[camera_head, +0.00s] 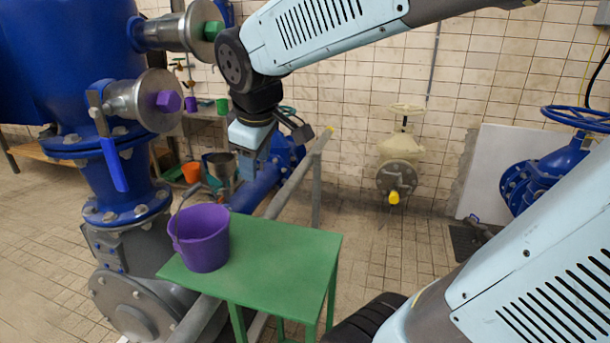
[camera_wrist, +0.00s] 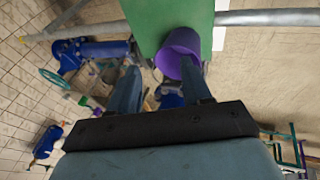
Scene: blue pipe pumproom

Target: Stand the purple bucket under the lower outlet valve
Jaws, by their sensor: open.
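The purple bucket (camera_head: 203,240) stands upright near the left corner of a green table (camera_head: 280,246), its handle raised at the rim. The lower outlet valve (camera_head: 148,102), with a purple end and a blue lever, juts from the blue vessel, above and left of the bucket. My gripper (camera_head: 250,165) is open and empty, above and behind the bucket in the head view. In the wrist view, the bucket (camera_wrist: 178,50) shows beyond the fingers (camera_wrist: 160,72), close to the right fingertip; I cannot tell whether they touch.
An upper outlet (camera_head: 190,28) with a green end sits above the lower one. A grey rail (camera_head: 300,175) runs beside the table. Behind stand shelves with an orange pot (camera_head: 191,172). A cream valve (camera_head: 401,150) is on the tiled wall. The table's right half is clear.

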